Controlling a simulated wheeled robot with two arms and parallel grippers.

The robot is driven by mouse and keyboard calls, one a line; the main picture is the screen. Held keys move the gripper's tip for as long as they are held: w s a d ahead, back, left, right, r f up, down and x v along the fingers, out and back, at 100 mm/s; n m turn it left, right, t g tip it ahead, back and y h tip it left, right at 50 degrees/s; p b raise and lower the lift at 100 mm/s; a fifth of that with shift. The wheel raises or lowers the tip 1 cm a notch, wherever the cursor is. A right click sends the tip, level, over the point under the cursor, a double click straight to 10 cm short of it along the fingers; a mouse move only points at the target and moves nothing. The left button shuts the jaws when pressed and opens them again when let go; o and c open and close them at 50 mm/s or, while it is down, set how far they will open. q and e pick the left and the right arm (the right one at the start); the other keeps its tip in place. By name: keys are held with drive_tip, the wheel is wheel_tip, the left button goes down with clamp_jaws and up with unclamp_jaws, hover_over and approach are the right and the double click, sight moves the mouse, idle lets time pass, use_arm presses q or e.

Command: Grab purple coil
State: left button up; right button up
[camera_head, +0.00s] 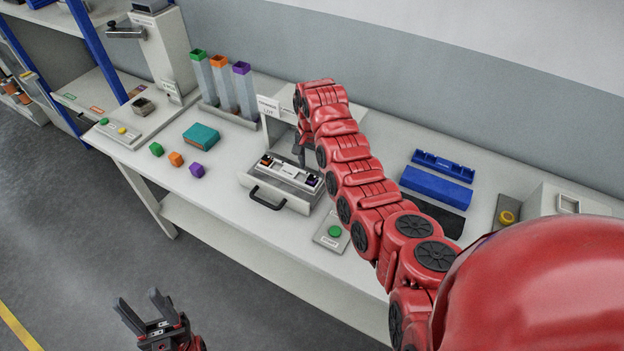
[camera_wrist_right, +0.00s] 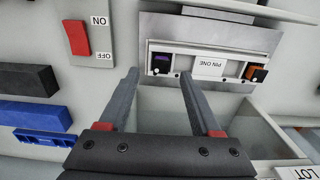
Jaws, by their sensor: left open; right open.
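The purple coil (camera_head: 311,181) sits at the right end of a light fixture block labelled "PIN ONE" (camera_wrist_right: 209,66) in an open drawer (camera_head: 300,206). In the right wrist view the purple coil (camera_wrist_right: 161,63) is at the block's left end, with an orange coil (camera_wrist_right: 256,74) at the other end. My right gripper (camera_head: 301,158) hangs over the drawer; in its wrist view the open, empty fingers (camera_wrist_right: 159,72) point toward the block, with the purple coil between the tips in the picture. Contact cannot be told. My left gripper (camera_head: 137,298) is open and empty, away from the bench at lower left.
Green (camera_head: 156,149), orange (camera_head: 176,159) and purple (camera_head: 197,170) cubes lie left of the drawer beside a teal box (camera_head: 201,136). Tall colour-topped tubes (camera_head: 222,85) stand behind. A green button panel (camera_head: 332,231) is right of the drawer; blue parts (camera_head: 436,186) lie farther right.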

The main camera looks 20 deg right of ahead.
sight(312, 177)
drive_tip(key=shift+f+p, duration=0.35)
drive_tip(key=shift+p, duration=0.2)
wheel_tip(312, 177, down, 2)
drive_tip(key=shift+w+d+f+p, duration=0.1)
drive_tip(key=shift+w+p, duration=0.05)
drive_tip(key=shift+p, duration=0.35)
drive_tip(key=shift+w+f, duration=0.1)
drive_tip(key=shift+f, duration=1.05)
clamp_jaws()
